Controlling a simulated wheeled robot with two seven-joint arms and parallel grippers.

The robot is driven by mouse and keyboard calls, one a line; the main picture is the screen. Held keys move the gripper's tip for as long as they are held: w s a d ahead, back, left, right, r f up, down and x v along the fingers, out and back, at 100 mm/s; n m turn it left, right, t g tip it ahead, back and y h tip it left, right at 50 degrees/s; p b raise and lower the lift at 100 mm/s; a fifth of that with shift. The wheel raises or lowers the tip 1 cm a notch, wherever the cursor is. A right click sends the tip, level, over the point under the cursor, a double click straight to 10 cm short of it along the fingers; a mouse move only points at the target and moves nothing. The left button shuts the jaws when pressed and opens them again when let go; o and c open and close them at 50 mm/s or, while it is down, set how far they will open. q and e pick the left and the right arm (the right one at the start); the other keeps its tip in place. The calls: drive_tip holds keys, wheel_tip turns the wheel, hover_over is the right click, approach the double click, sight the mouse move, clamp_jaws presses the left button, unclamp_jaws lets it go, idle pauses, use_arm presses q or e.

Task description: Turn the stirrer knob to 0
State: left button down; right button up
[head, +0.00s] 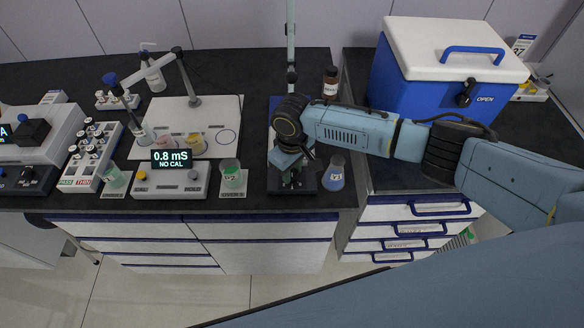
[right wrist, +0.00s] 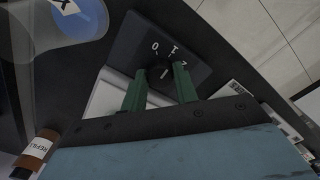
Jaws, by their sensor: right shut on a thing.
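The stirrer (head: 309,186) is a dark unit with a tall pole, standing on the black bench in the middle of the head view. My right gripper (head: 291,181) reaches down over its front part, and the arm hides much of it. In the right wrist view the dark dial panel (right wrist: 135,38) carries white marks, including a 0. The small dark stirrer knob (right wrist: 159,72) sits between the green fingers of my right gripper (right wrist: 160,78), which is shut on it. The knob's pointer is too small and shaded to read. My left gripper is out of view.
A beaker with blue liquid (head: 333,178) stands close to the right of the stirrer. Another beaker (head: 232,178) stands to its left, near the meter box (head: 168,184). A brown bottle (head: 330,80) is behind, and a blue cooler (head: 395,80) is at right.

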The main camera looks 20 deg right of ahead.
drive_tip(key=shift+r+n+p, duration=0.1)
drive_tip(key=shift+n+p, duration=0.45)
drive_tip(key=shift+n, duration=0.35)
drive_tip(key=n+p, duration=0.1)
drive_tip(key=n, duration=0.1)
drive_tip(key=shift+n, duration=0.3)
drive_tip(key=shift+n+p, duration=0.5)
drive_tip(key=shift+n, duration=1.6)
drive_tip(key=o, duration=1)
